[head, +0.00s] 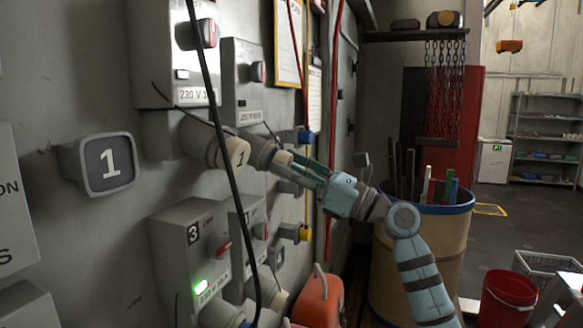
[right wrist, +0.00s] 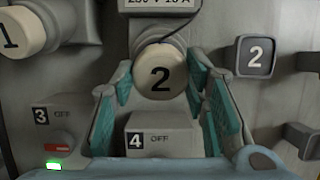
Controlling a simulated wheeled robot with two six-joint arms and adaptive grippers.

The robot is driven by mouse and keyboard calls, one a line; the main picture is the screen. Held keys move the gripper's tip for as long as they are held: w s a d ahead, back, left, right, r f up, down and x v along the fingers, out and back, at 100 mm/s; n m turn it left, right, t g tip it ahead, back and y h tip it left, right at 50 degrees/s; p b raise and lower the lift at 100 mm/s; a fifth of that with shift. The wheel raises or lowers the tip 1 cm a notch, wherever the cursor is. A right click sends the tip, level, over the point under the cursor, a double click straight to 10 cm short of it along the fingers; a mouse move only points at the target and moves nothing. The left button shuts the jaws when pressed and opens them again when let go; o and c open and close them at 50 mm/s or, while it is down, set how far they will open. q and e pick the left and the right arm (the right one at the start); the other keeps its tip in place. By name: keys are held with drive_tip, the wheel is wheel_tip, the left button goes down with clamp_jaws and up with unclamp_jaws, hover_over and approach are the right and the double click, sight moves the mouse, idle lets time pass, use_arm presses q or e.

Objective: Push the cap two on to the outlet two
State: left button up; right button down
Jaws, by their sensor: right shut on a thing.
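Cap two (right wrist: 160,78) is a round cream cap with a black 2, in the middle of the right wrist view. It shows edge-on in the head view (head: 284,158). My right gripper (head: 296,163) is shut on cap two, with a teal finger on each side in the wrist view (right wrist: 160,88). Outlet two (head: 262,151) is the grey socket on the wall right behind the cap. The cap faces it and is lined up with it or nearly so; the cap hides its mouth, and I cannot tell how deeply it sits. My left gripper is not in view.
Cap one (head: 238,153) sits on the neighbouring outlet to the left. Box three (head: 190,245) with a green light and box four (right wrist: 160,137) are below. A black cable (head: 222,130) hangs across the head view. A bin (head: 405,260) stands right of the wall.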

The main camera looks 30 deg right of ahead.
drive_tip(key=shift+w+a+r+p, duration=0.2)
drive_tip(key=shift+w+a+p, duration=0.1)
drive_tip(key=shift+p, duration=0.1)
drive_tip(key=c, duration=0.8)
unclamp_jaws()
drive_tip(key=shift+c, duration=0.2)
drive_tip(key=v, duration=1.2)
drive_tip(key=shift+w+a+f, duration=0.1)
